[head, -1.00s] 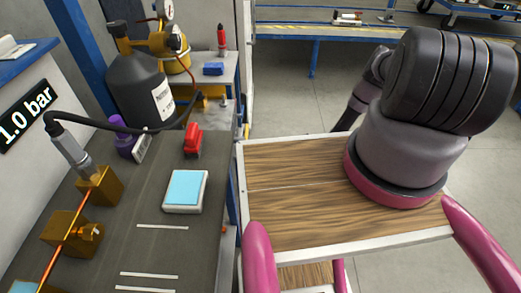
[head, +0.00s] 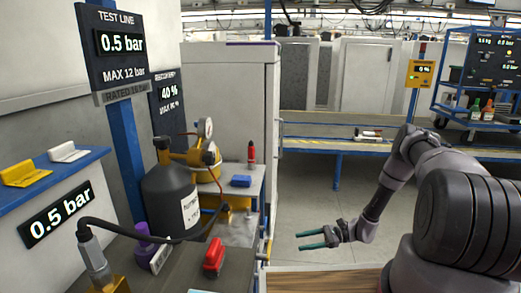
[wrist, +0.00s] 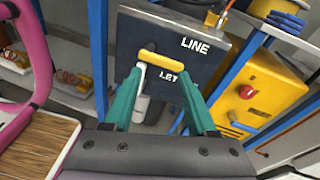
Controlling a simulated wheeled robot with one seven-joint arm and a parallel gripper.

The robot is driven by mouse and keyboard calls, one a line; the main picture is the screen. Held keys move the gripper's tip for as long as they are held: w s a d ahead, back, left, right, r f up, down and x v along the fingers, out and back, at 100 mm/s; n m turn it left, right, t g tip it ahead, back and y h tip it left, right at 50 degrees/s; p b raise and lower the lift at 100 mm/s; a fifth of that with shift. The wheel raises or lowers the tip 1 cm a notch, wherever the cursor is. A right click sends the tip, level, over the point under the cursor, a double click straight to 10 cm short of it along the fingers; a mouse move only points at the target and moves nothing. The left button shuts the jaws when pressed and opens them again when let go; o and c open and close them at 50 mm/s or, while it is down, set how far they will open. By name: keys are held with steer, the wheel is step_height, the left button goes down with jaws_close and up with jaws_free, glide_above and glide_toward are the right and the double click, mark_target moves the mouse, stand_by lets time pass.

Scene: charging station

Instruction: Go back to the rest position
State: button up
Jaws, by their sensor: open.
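My gripper (head: 319,239) shows in the head view at the end of my bent arm, right of the bench. Its two green fingers point left and are apart, with nothing between them. In the wrist view my gripper (wrist: 163,105) is open too. Beyond its fingertips there is a dark panel (wrist: 200,40) lettered "LINE" with a yellow handle (wrist: 161,59). Whether the fingers touch anything there I cannot tell, but the head view shows free air around them.
The bench at left carries a black bottle (head: 172,200), a purple bottle (head: 140,242), a red object (head: 213,256) and a hose. The wall display (head: 56,213) reads 0.5 bar. Open floor (head: 310,200) lies behind my gripper. A blue-framed table (head: 345,146) stands at the back.

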steer(key=w+d+r+n+h, duration=0.1)
steer(key=d+r+n+h, duration=0.15)
steer(key=r, duration=0.95)
steer(key=d+r+n+g+h, duration=0.1)
steer(key=r+n+h, duration=0.2)
steer(key=r, duration=0.9)
steer(key=w+d+r+n+h, duration=0.1)
steer(key=r+n+h, duration=0.15)
steer(key=r, duration=0.95)
steer(key=s+r+n+t+h, duration=0.1)
steer(key=s+r+t+h, duration=0.1)
steer(key=s+r, duration=0.45)
steer(key=s+r+n+t+h, duration=0.15)
steer(key=s+r, duration=0.25)
steer(key=r, duration=0.5)
steer(key=s+d+r+t+h, duration=0.2)
steer(key=s+r+t, duration=0.3)
steer(key=s+r, duration=0.3)
steer(key=s+d, duration=0.1)
steer(key=s, duration=0.3)
steer(key=shift+s+n+h, duration=0.2)
steer(key=shift+n+h, duration=0.15)
steer(key=shift+w+r, duration=0.1)
steer(key=shift+w, duration=0.05)
